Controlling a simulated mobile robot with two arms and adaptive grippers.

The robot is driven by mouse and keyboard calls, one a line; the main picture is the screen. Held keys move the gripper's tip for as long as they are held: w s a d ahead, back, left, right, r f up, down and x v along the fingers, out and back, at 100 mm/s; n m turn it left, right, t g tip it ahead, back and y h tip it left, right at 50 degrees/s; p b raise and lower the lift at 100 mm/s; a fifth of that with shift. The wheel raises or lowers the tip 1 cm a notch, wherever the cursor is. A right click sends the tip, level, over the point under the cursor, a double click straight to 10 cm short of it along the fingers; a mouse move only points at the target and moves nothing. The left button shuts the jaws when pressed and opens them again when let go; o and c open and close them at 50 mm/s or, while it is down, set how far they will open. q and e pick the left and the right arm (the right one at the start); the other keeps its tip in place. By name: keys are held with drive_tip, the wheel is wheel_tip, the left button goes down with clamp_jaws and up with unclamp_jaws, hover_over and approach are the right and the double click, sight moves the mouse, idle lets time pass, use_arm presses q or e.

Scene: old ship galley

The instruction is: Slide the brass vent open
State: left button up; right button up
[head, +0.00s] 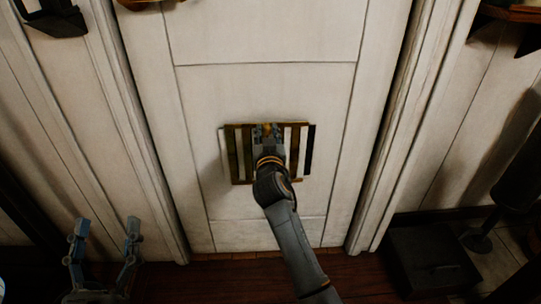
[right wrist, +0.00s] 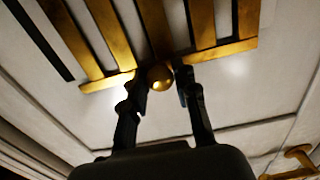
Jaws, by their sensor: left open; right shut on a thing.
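The brass vent (head: 236,155) is set in the pale panelled wall, near the middle of the head view. It has upright brass bars with pale strips between them and a dark strip at its right edge. Its bars also show at the top of the right wrist view (right wrist: 112,35). A round brass knob (right wrist: 160,77) sits at the vent. My right gripper (head: 267,132) is shut on this knob, with a finger on either side; my arm hides part of the vent in the head view. My left gripper (head: 108,228) is open and empty at the lower left.
Raised upright mouldings flank the panel (head: 270,85). A dark box (head: 435,262) stands on the floor at the right. A wooden shelf (head: 515,12) juts out at the upper right. The wall around the vent is clear.

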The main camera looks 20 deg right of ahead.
drive_tip(key=shift+w+a, duration=0.1)
drive_tip(key=shift+a, duration=0.3)
use_arm(q)
drive_tip(key=s+r+t+h+b, duration=0.1)
drive_tip(key=s+r+t, duration=0.2)
drive_tip(key=r+t, duration=0.1)
drive_tip(key=shift+s+r, duration=0.4)
drive_tip(key=shift+r, duration=0.25)
use_arm(e)
drive_tip(key=shift+w+a, duration=0.2)
drive_tip(key=shift+a, duration=0.55)
drive_tip(key=o, duration=1.4)
drive_tip(key=shift+a, duration=0.15)
use_arm(q)
drive_tip(key=shift+w+a+f, duration=0.1)
drive_tip(key=shift+f, duration=0.05)
